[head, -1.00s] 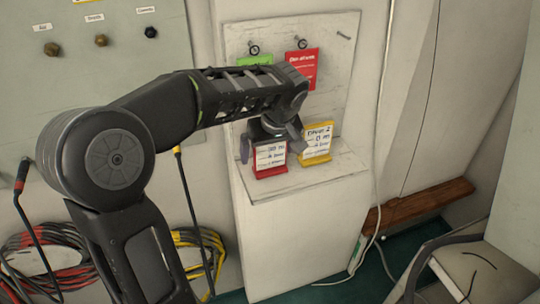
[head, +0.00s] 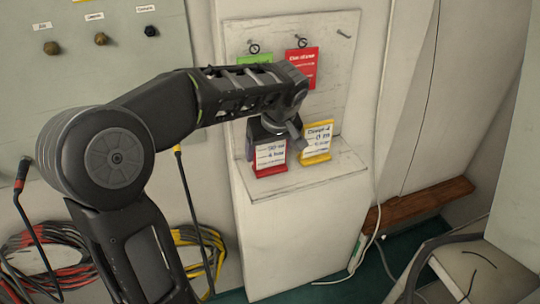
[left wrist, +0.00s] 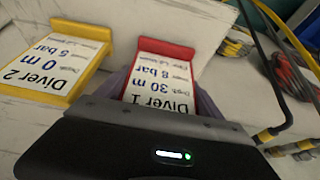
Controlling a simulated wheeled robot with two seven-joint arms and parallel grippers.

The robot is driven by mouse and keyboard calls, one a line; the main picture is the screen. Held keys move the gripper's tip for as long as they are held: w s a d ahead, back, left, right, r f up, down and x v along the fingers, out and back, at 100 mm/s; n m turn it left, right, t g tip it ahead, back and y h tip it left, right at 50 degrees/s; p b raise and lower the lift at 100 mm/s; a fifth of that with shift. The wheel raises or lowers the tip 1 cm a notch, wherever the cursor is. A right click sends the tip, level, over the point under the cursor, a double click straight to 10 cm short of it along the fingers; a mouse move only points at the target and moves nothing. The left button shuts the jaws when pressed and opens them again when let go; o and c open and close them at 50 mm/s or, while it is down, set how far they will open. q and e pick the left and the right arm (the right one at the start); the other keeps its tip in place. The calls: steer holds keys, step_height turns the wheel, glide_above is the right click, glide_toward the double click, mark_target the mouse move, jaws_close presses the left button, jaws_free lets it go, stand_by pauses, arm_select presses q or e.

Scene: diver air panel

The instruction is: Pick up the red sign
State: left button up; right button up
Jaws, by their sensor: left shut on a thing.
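The red sign (head: 270,158), a white "Diver 1" card in a red frame, stands on the small white shelf. It also shows in the left wrist view (left wrist: 162,75), with 30 m and 8 bar on it. My left gripper (head: 273,138) comes down from above and is shut on the sign's sides. The sign appears to still rest on the shelf. The fingers are partly hidden by the wrist in the head view. My right gripper is not in view.
A yellow-framed "Diver 2" sign (head: 318,143) stands close to the right on the shelf (head: 300,178). A red tag (head: 306,62) and a green tag (head: 252,60) hang on hooks behind. Coiled hoses (head: 50,250) hang at the lower left.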

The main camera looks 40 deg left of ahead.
arm_select(q)
steer(key=c, duration=0.4)
steer(key=shift+r, duration=0.1)
steer(key=shift+d+r+b, duration=0.1)
steer(key=shift+b, duration=0.25)
steer(key=shift+s+r, duration=0.1)
steer(key=shift+r, duration=0.3)
step_height(320, 180, up, 6)
steer(key=b, duration=0.1)
steer(key=s+d, duration=0.3)
steer(key=d, duration=0.2)
steer(key=s+d+p, duration=0.1)
steer(key=s+d, duration=0.3)
steer(key=d, duration=0.2)
steer(key=s+d, duration=0.4)
steer(key=d, duration=0.1)
steer(key=shift+s+d+f, duration=0.1)
steer(key=shift+d, duration=0.05)
